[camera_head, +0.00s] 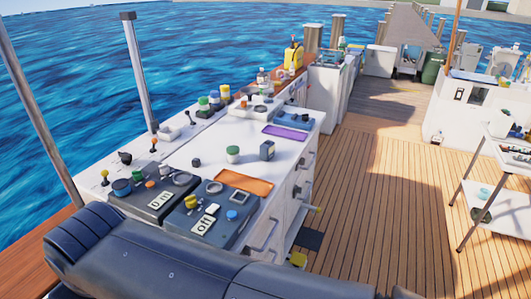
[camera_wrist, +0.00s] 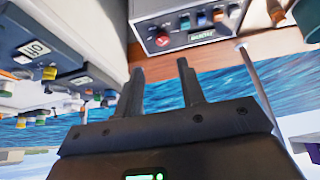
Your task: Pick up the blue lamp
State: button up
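Several blue round parts show in the head view, and I cannot tell for sure which is the blue lamp. A blue-capped piece (camera_head: 214,97) stands in a row of coloured caps at the counter's far left edge. A blue round button (camera_head: 232,215) sits on the nearer control panel (camera_head: 205,235). My gripper (camera_wrist: 160,66) shows only in the wrist view. Its two dark fingers are apart with nothing between them. The wrist picture is upside down, with coloured caps (camera_wrist: 85,96) at its left, some distance from the fingers.
The white counter (camera_head: 215,145) holds a green-topped jar (camera_head: 233,153), a dark box (camera_head: 267,151), an orange tray (camera_head: 244,182) and a purple tray (camera_head: 285,132). A white table (camera_head: 505,190) stands right.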

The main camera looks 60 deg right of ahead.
jog(key=shift+o, duration=0.4)
jog(key=o, duration=0.6)
jog(key=shift+c, duration=0.2)
